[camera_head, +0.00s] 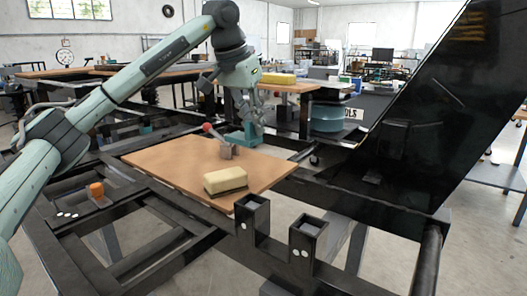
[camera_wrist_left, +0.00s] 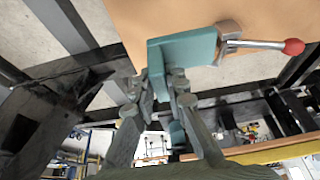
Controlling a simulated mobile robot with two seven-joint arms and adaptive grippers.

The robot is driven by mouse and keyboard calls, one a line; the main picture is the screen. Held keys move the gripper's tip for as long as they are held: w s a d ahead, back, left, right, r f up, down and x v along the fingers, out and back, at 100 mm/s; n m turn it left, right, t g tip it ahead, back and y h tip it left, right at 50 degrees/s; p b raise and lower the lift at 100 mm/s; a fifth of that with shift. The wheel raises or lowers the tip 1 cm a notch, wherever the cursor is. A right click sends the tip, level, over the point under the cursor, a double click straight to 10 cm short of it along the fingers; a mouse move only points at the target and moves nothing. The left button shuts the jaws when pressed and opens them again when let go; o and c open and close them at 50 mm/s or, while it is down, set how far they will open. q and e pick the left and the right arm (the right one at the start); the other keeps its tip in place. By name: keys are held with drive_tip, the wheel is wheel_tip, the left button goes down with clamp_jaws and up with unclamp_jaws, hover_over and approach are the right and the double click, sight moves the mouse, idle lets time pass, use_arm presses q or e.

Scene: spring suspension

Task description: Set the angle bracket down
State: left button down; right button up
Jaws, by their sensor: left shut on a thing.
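The teal angle bracket (camera_head: 240,139) is at the far right part of the wooden board, upright, with its lower edge at or just above the board; I cannot tell if it touches. My left gripper (camera_head: 257,122) reaches down from above and is shut on the bracket's far side. In the left wrist view the bracket (camera_wrist_left: 187,48) stands out beyond the fingertips of the left gripper (camera_wrist_left: 160,84), which pinch its end. The fingers hide part of the bracket. My right gripper is in neither view.
The wooden board (camera_head: 158,159) lies on a black metal frame (camera_head: 180,247). A grey metal piece with a red-knobbed lever (camera_head: 208,128) stands close left of the bracket. A yellow-and-dark sponge (camera_head: 225,181) lies at the board's front. A large black panel (camera_head: 420,130) slopes up at the right.

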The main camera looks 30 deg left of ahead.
sight(254, 139)
use_arm(q)
wheel_tip(254, 139, down, 6)
drive_tip(key=shift+r, duration=0.2)
drive_tip(key=shift+w+d, duration=0.1)
drive_tip(key=shift+w, duration=0.2)
drive_tip(key=w, duration=0.3)
drive_tip(key=shift+w+d+f+p, duration=0.2)
drive_tip(key=shift+w+f+p, duration=0.1)
drive_tip(key=shift+w, duration=0.05)
drive_tip(key=shift+s+f, duration=0.1)
drive_tip(key=shift+f, duration=0.25)
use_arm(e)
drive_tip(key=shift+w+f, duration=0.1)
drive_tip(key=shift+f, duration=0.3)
use_arm(q)
drive_tip(key=shift+f, duration=0.1)
drive_tip(key=c, duration=1.5)
unclamp_jaws()
drive_tip(key=shift+c, duration=0.2)
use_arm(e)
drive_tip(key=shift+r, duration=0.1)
